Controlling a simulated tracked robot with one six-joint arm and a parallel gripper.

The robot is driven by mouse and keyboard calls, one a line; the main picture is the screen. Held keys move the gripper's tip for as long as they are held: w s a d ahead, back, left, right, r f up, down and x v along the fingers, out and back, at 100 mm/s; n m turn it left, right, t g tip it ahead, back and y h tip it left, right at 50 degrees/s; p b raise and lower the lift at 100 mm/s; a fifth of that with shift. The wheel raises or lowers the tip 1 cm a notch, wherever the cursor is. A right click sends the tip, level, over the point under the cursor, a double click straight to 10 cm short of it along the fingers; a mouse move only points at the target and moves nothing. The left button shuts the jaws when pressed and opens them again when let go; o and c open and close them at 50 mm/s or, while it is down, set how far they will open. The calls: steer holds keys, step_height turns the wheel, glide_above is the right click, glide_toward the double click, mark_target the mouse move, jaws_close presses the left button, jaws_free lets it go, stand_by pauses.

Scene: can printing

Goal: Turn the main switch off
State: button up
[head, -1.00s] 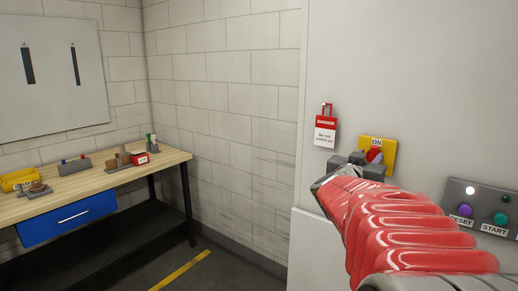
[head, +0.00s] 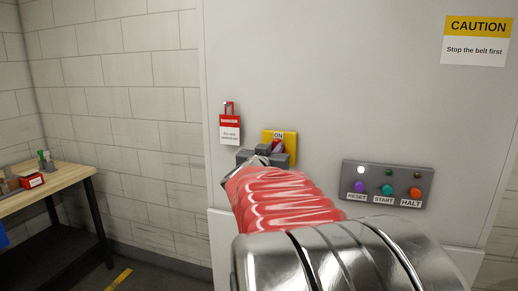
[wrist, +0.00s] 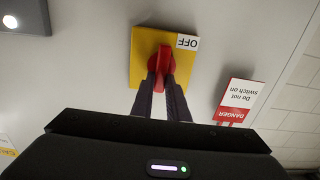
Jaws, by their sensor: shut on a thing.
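The main switch has a yellow plate (head: 291,138) on the grey cabinet wall, with an ON label at its top in the head view. In the wrist view, which is upside down, the plate (wrist: 141,45) shows an OFF label (wrist: 187,42) and a red handle (wrist: 162,62) that looks roughly vertical. My gripper (wrist: 161,82) has its two dark fingers shut on the red handle, one on each side. In the head view my gripper (head: 278,155) covers the lower part of the switch, and only a little of the handle shows.
A red and white danger tag (head: 230,127) hangs left of the switch. A button panel (head: 348,182) with RESET, START and HALT is to the right. A caution sign (head: 475,40) is at upper right. A workbench (head: 65,180) stands at left.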

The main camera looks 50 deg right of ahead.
steer(key=shift+w, duration=0.15)
jaws_close()
steer(key=shift+m, duration=0.3)
steer(key=m, duration=0.5)
steer(key=s+f+m, duration=0.1)
steer(key=m, duration=0.5)
steer(key=f+m, duration=0.1)
steer(key=m, duration=0.5)
steer(key=shift+s+d+f, duration=0.15)
steer(key=shift+s+d, duration=0.1)
steer(key=shift+s, duration=0.05)
